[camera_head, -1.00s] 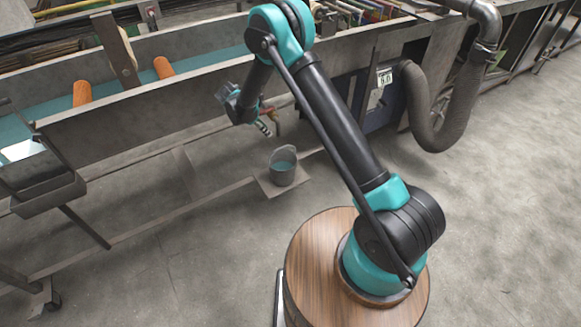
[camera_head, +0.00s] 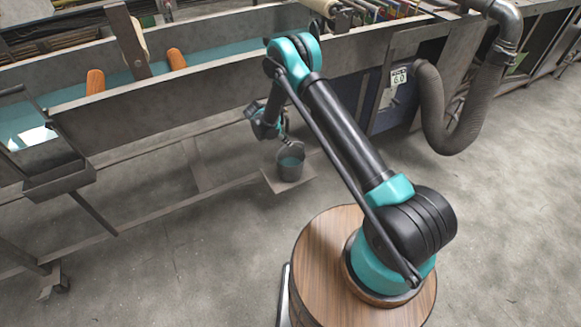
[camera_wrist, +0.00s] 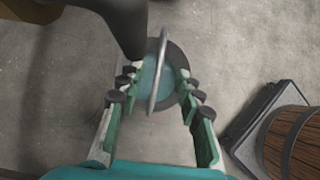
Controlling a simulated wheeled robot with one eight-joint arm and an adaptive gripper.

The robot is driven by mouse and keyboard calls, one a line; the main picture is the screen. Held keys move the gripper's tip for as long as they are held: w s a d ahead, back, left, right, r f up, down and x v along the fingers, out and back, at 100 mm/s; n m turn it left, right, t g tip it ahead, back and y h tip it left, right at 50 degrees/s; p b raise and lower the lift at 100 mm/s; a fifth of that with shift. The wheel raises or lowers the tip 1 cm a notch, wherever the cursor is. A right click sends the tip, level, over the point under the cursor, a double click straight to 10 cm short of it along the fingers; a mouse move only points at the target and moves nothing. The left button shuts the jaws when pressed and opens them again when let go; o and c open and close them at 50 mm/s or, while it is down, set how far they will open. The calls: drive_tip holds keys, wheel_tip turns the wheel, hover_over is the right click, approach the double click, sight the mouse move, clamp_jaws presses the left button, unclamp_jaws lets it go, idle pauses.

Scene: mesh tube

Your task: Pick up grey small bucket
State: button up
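The grey small bucket (camera_head: 291,172) stands upright on a flat plate (camera_head: 303,187) low beside the machine, with blue-teal inside. In the wrist view the bucket (camera_wrist: 174,50) lies straight ahead, its thin raised handle (camera_wrist: 158,75) running up the middle of the picture. My gripper (camera_head: 285,139) is just above the bucket in the head view. In the wrist view my gripper (camera_wrist: 158,82) is open, one finger on each side of the handle. I cannot tell whether either finger touches the bucket.
The long metal machine frame (camera_head: 180,110) runs just behind the bucket. A thick grey hose (camera_head: 440,120) hangs at the right. A dark rounded shape (camera_wrist: 128,28) is close to the bucket in the wrist view. The concrete floor (camera_head: 170,260) in front is clear.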

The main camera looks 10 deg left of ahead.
drive_tip(key=shift+x, duration=2.7)
drive_tip(key=shift+a, duration=0.15)
drive_tip(key=shift+c, duration=0.3)
clamp_jaws()
